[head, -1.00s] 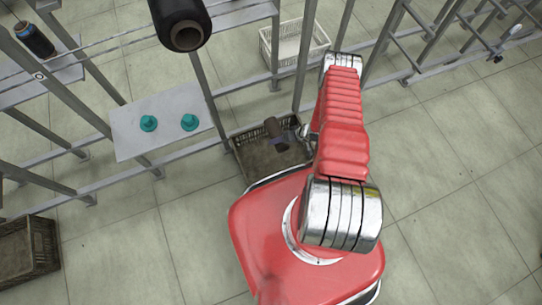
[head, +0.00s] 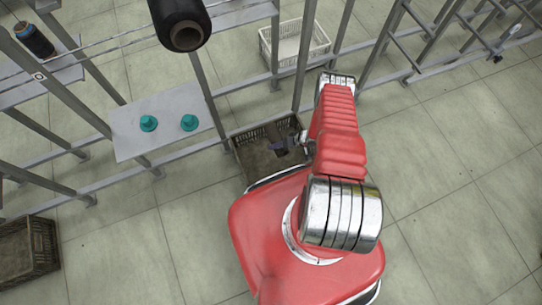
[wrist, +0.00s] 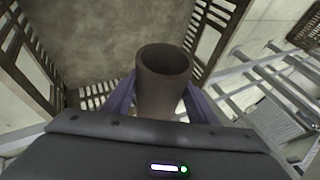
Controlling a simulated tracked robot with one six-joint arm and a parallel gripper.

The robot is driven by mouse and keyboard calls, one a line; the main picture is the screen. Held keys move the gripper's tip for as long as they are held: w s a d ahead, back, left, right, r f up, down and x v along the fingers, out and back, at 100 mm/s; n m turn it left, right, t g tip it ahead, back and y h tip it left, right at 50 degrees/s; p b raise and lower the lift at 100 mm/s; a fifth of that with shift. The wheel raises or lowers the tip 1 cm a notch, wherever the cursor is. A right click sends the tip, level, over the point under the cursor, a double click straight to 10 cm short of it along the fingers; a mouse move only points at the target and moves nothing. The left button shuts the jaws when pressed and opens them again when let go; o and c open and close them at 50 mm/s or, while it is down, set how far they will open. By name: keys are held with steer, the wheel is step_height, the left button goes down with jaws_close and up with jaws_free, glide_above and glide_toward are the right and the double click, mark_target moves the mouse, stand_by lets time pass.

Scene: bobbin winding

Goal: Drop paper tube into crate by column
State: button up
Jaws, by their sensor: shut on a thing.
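The paper tube (wrist: 160,85) is a brown hollow cylinder. In the wrist view my gripper (wrist: 155,98) has its two purple fingers closed on either side of the tube, and its open end faces the camera. In the head view the tube (head: 273,132) and my gripper (head: 283,145) are small and partly hidden by my arm. The brown crate (head: 240,160) with slotted walls stands on the floor below, by the rack post. In the wrist view the crate floor (wrist: 95,40) fills the upper left behind the tube, so the tube is over or inside the crate; its exact height is unclear.
A white crate (head: 318,50) stands behind the rack. Another brown crate (head: 45,245) stands at the lower left. Open tiled floor lies to the right.

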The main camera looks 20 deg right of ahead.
steer(key=o, duration=1.2)
steer(key=shift+c, duration=0.2)
steer(key=v, duration=1.3)
steer(key=shift+d+r, duration=0.25)
steer(key=shift+r, duration=0.05)
steer(key=shift+s, duration=0.1)
